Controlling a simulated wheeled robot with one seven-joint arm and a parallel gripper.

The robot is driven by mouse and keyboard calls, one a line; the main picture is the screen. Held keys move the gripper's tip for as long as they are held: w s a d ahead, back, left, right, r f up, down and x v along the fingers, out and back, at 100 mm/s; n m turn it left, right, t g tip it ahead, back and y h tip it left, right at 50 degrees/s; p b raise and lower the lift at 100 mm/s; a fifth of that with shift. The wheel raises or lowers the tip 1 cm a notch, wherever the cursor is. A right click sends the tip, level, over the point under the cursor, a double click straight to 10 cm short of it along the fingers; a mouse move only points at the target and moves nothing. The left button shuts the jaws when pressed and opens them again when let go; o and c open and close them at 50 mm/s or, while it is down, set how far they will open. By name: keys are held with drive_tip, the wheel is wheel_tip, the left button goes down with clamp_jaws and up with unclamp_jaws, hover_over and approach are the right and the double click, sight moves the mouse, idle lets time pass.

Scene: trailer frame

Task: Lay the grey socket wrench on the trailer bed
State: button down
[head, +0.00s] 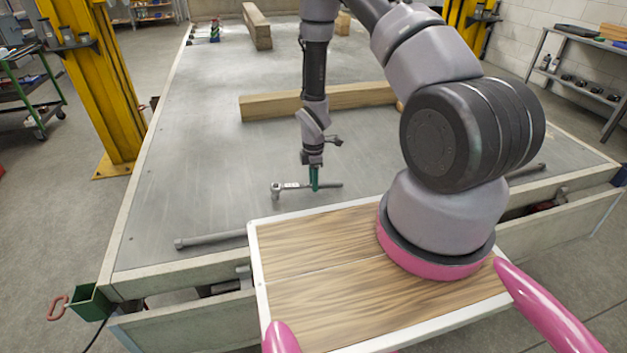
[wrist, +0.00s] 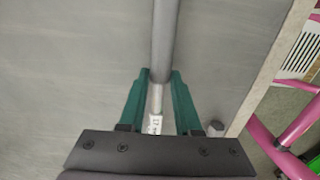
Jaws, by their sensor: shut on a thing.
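The grey socket wrench (head: 330,185) lies roughly level across my gripper (head: 315,183) in the head view, its ratchet head to the left and its handle to the right. In the wrist view, the wrench's grey handle (wrist: 165,45) runs upward from between the green fingers of my gripper (wrist: 160,82), with a white marked part near the palm. My gripper is shut on it. The wrench is low over the grey trailer bed (head: 200,150); I cannot tell whether it touches.
A wooden beam (head: 285,104) lies across the bed beyond my gripper, and another beam (head: 257,28) lies farther back. A grey bar (head: 208,239) lies near the front edge. The bed left of my gripper is clear. A yellow lift post (head: 95,90) stands beside the trailer.

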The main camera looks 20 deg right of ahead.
drive_tip(key=shift+f, duration=0.6)
unclamp_jaws()
idle(0.4)
drive_tip(key=s+d+r+m+t, duration=0.15)
drive_tip(key=r+m, duration=0.35)
drive_tip(key=r, duration=1.5)
drive_tip(key=s+d+r+m+t, duration=0.15)
drive_tip(key=r+m, duration=0.45)
drive_tip(key=r, duration=1.4)
drive_tip(key=s+r+m+t+y, duration=0.2)
drive_tip(key=s+r+m+t, duration=0.2)
drive_tip(key=s+r+m, duration=0.7)
drive_tip(key=s+a+v, duration=0.1)
drive_tip(key=v, duration=0.8)
drive_tip(key=shift+s, duration=0.55)
